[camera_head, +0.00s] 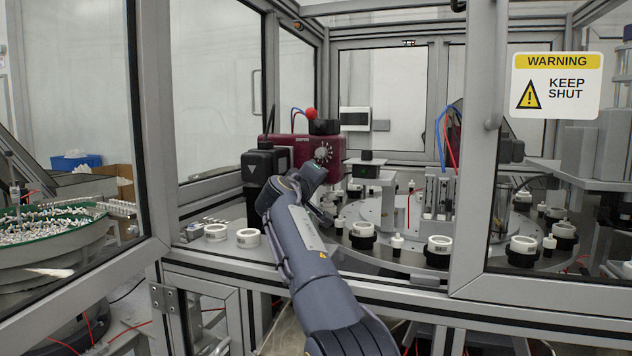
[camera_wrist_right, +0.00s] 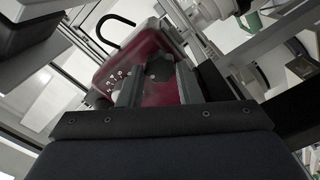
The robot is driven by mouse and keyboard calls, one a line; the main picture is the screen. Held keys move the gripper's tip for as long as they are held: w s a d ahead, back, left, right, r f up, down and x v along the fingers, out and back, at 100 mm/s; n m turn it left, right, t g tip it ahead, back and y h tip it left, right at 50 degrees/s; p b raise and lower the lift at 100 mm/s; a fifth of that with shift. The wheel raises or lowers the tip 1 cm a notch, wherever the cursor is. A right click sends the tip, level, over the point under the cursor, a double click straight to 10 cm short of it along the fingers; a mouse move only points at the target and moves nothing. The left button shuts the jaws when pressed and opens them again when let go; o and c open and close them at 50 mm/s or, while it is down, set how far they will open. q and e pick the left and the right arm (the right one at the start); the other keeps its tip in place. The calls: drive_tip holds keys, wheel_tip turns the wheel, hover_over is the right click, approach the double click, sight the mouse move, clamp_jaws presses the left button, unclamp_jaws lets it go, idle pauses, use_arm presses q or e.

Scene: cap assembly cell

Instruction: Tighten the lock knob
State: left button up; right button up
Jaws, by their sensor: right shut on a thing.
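The lock knob (camera_wrist_right: 159,69) is a small dark knob on the front of a maroon unit (camera_wrist_right: 146,45) in the right wrist view. My right gripper (camera_wrist_right: 158,84) has its two fingers on either side of it and is shut on it. My right arm reaches in through the opening to the front of this unit. The arm hides the knob and the fingertips there. My left gripper is not in view.
A round table (camera_head: 385,253) with several white-ringed black holders lies to the right of my arm. Two white rings (camera_head: 248,238) (camera_head: 216,232) lie on the ledge to its left. Frame posts (camera_head: 482,160) (camera_head: 147,120) border the opening. A black block (camera_head: 259,166) stands beside the unit.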

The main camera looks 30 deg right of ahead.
drive_tip(key=o, duration=1)
drive_tip(key=shift+c, duration=0.2)
drive_tip(key=shift+a, duration=0.1)
drive_tip(key=b+v, duration=0.4)
drive_tip(key=v, duration=0.3)
drive_tip(key=shift+s+a, duration=0.2)
drive_tip(key=shift+s, duration=0.1)
